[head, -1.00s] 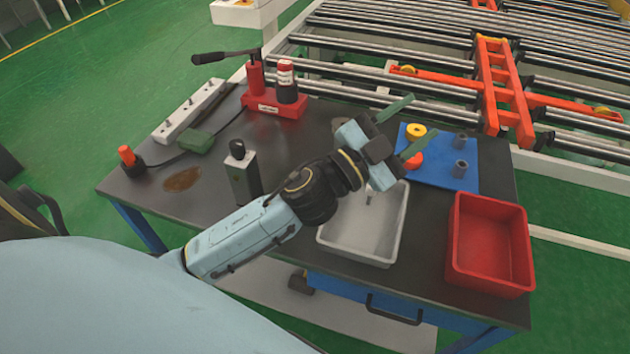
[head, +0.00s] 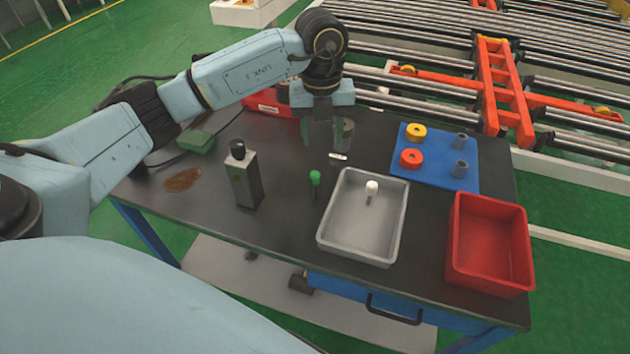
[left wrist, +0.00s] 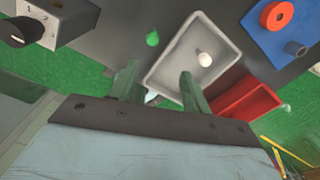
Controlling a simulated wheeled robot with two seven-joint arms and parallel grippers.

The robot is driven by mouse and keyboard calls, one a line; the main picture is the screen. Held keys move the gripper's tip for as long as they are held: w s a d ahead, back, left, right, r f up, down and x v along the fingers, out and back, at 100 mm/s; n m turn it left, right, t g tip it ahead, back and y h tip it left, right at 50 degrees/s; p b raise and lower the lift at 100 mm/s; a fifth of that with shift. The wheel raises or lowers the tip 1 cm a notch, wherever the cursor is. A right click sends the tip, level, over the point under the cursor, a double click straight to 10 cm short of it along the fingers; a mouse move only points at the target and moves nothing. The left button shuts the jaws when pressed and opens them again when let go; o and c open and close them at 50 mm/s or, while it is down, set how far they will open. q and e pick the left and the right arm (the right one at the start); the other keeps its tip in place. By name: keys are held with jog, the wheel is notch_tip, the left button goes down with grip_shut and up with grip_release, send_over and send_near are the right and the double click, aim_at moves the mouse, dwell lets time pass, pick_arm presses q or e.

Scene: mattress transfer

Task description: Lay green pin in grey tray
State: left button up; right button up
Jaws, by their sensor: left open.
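The green pin (head: 315,178) stands on the dark table just left of the grey tray; its round green head also shows in the left wrist view (left wrist: 152,38). The grey tray (head: 330,225) is at the table's front middle and holds a pin with a white head (head: 371,190); the tray (left wrist: 160,75) and white pin (left wrist: 205,59) also show in the left wrist view. My left gripper (head: 325,143) points down, open, above the table behind the green pin, apart from it. Nothing shows held between its fingers (left wrist: 158,85). My right gripper is not in view.
A red bin (head: 457,260) stands right of the tray. A blue mat (head: 433,172) behind carries yellow and red rings and grey cylinders. A grey box with a black knob (head: 244,180) stands left of the green pin. A small white piece (head: 338,156) lies near my gripper.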

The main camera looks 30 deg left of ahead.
aim_at(315, 173)
pick_arm(q)
jog(key=f, duration=0.8)
jog(key=shift+a, duration=0.3)
jog(key=f, duration=0.5)
jog(key=shift+s+a+f, duration=0.1)
jog(key=shift+s+a, duration=0.05)
jog(key=shift+a, duration=0.25)
grip_shut()
